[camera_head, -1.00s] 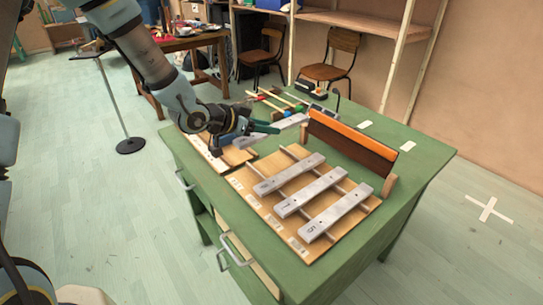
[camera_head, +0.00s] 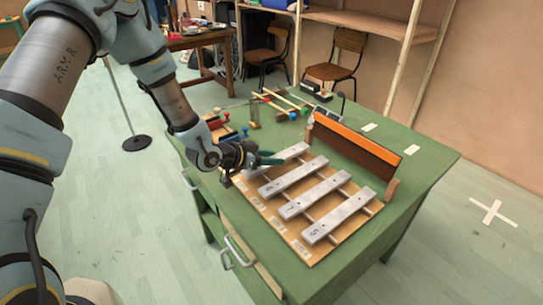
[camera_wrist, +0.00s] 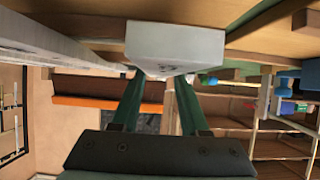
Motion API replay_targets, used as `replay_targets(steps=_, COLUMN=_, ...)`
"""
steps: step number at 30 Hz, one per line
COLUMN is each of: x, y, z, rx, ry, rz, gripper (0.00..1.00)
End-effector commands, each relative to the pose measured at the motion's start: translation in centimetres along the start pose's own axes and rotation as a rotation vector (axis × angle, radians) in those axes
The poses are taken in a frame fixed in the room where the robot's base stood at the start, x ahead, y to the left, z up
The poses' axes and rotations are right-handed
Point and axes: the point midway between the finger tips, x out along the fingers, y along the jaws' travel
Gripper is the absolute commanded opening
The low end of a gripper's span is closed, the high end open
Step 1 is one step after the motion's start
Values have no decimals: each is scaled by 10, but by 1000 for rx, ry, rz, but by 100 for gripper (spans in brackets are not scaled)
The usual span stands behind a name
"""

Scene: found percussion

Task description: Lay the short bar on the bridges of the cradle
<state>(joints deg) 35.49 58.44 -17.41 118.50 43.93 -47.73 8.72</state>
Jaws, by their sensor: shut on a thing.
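The short bar (camera_head: 291,153), a pale grey metal bar, is held at its near end by my gripper (camera_head: 262,159). My gripper is shut on it. In the wrist view the bar's end face (camera_wrist: 175,47) shows between the green fingertips (camera_wrist: 160,75). The cradle (camera_head: 262,207) is a wooden board with two thin bridges and three longer grey bars (camera_head: 313,195) lying across them. The short bar is over the cradle's far-left end, roughly parallel to those bars. I cannot tell whether it touches the bridges. My gripper hides part of the board's left corner.
A brown panel with an orange top edge (camera_head: 355,139) stands along the cradle's far right side. Mallets (camera_head: 276,100) and small items lie at the back of the green table (camera_head: 420,165). A small orange-and-wood object (camera_head: 219,130) sits behind my gripper.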

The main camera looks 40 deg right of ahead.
Motion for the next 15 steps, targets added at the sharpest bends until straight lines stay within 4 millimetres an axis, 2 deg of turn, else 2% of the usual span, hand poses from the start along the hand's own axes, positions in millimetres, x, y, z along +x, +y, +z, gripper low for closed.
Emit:
replay_targets(steps=11, x=3, y=0, z=4, rx=1, ry=2, rz=-1, gripper=0)
replay_targets(steps=12, x=3, y=0, z=5, rx=1, ry=0, rz=0, gripper=45)
replay_targets(steps=15, x=2, y=0, z=4, rx=1, ry=0, rz=0, gripper=57)
